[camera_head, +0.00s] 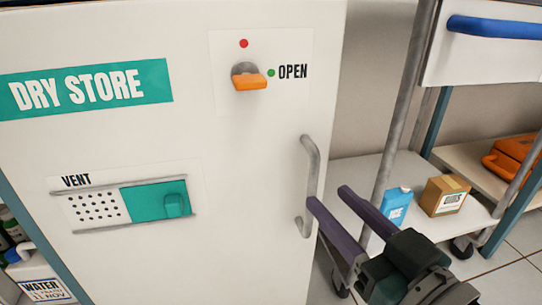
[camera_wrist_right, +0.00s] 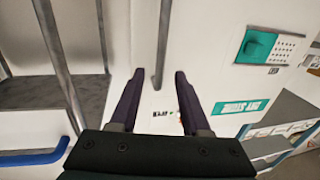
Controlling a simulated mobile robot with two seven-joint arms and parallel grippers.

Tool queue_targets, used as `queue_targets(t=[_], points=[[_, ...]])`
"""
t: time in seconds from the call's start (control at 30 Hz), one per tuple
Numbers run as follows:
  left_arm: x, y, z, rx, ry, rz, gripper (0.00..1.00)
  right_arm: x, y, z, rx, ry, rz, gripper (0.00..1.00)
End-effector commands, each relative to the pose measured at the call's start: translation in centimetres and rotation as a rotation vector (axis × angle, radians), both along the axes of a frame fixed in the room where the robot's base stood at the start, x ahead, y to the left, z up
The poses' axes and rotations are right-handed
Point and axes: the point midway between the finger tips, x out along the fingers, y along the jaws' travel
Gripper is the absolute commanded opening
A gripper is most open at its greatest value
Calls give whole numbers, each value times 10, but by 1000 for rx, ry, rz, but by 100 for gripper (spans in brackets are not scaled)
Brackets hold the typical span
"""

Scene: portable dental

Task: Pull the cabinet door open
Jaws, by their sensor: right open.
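The white cabinet door (camera_head: 230,140) fills the left and middle of the head view, and no gap shows along its right edge. Its grey upright bar handle (camera_head: 314,160) is near that edge. An orange latch knob (camera_head: 250,82) sits below a red dot and left of a green dot marked OPEN. My right gripper (camera_head: 327,195) is open at the handle's lower part; its left fingertip overlaps the handle there. In the right wrist view the handle (camera_wrist_right: 163,45) lines up between the fingertips (camera_wrist_right: 159,72); how deep it sits is unclear. My left gripper is out of view.
To the right stands a shelf rack with a grey post (camera_head: 402,110) and a blue-handled drawer (camera_head: 490,50). Its low shelf holds a blue carton (camera_head: 396,205) and a brown box (camera_head: 444,196). A vent panel (camera_head: 125,205) with a teal slider is on the door.

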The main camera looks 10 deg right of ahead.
Motion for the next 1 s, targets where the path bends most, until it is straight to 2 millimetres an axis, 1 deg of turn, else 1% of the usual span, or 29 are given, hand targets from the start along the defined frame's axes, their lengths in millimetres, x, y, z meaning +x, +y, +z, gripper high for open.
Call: queue_targets(t=[0.03,0.1,0.2,0.3,0.43,0.67,1.0], points=[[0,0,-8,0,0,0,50,11,3,-2,2,-6,0,47],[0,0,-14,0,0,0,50,23,6,-3,1,-5,0,47],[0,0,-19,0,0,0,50,39,9,-2,1,-4,0,47],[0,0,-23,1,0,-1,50,49,12,-2,1,-2,0,47],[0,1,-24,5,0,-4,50,55,13,0,0,-1,0,47],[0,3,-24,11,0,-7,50,56,13,0,0,0,1,47],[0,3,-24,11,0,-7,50,55,13,0,0,0,1,10]])
